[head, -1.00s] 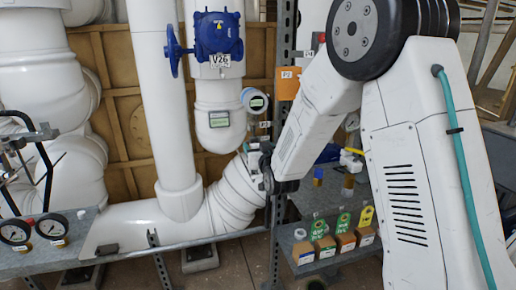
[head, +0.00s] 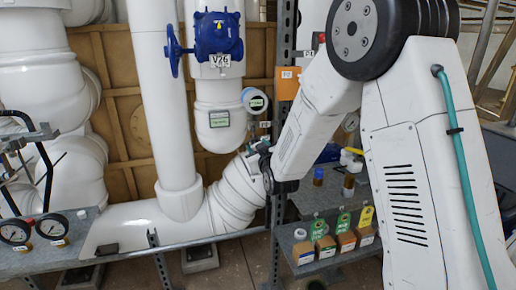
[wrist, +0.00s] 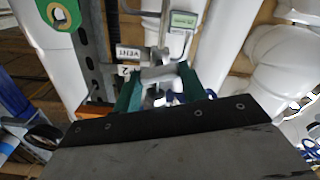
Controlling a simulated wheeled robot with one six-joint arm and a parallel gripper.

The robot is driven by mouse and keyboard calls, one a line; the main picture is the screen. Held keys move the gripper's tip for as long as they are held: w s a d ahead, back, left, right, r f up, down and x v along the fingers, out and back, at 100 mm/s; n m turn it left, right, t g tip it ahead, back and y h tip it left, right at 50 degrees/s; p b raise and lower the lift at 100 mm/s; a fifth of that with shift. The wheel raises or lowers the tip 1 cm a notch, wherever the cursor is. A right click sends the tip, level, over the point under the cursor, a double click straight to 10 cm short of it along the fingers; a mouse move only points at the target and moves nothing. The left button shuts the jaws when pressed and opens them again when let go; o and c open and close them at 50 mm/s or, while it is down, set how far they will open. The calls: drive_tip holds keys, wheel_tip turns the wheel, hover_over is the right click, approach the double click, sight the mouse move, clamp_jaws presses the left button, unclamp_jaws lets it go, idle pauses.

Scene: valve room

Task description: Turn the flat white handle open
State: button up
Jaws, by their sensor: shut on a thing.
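My gripper (wrist: 157,92) has teal fingers, shut on a pale, flat piece in the wrist view that looks like the white handle (wrist: 158,73). The fingers hide part of it, so its full shape and angle cannot be told. In the head view my gripper (head: 260,148) is at the steel post, just right of the thick white pipe elbow. The handle cannot be made out there.
A perforated steel post (head: 286,50) stands close by my gripper. White pipes (head: 150,90) and a blue valve actuator (head: 218,34) are to the left. A low shelf (head: 325,262) holds several tagged boxes. A green tag (wrist: 60,12) hangs near the wrist camera.

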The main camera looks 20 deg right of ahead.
drive_tip(key=n, duration=1.4)
drive_tip(key=shift+a+f, duration=0.1)
drive_tip(key=shift+f, duration=0.1)
idle(0.5)
drive_tip(key=o, duration=1)
drive_tip(key=s, duration=0.7)
drive_tip(key=shift+s, duration=0.4)
